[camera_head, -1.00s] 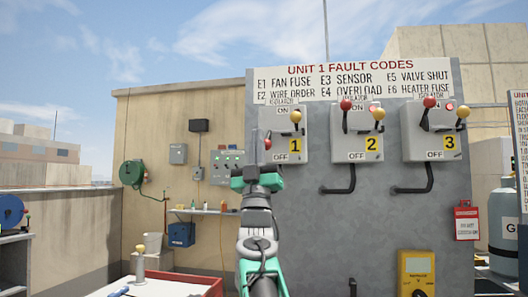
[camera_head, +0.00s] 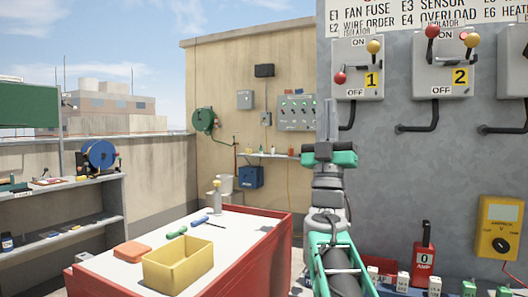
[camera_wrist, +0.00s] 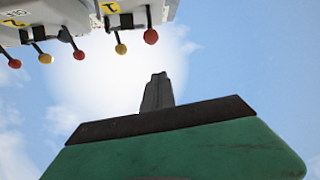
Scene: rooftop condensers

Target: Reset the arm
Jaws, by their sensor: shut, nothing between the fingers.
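My gripper (camera_head: 329,118) points up in front of the grey condenser panel in the head view, its fingers together and empty. It also shows in the wrist view (camera_wrist: 158,90), set against the sky. Isolator box 1 (camera_head: 346,55) is just right of my gripper, with a red-knobbed lever (camera_head: 341,78) low at its left and a yellow knob (camera_head: 374,46) at its upper right. Isolator box 2 (camera_head: 424,78) is further right, with a red knob (camera_head: 432,31) and a yellow knob (camera_head: 473,40) both up. The wrist view shows several knobs at its top.
A red cart (camera_head: 262,257) stands left of my arm, carrying a yellow bin (camera_head: 178,266), an orange box (camera_head: 132,250) and small tools. Shelves (camera_head: 100,208) stand at the far left. A yellow meter (camera_head: 498,228) and a red fuse-like block (camera_head: 424,262) are at the right.

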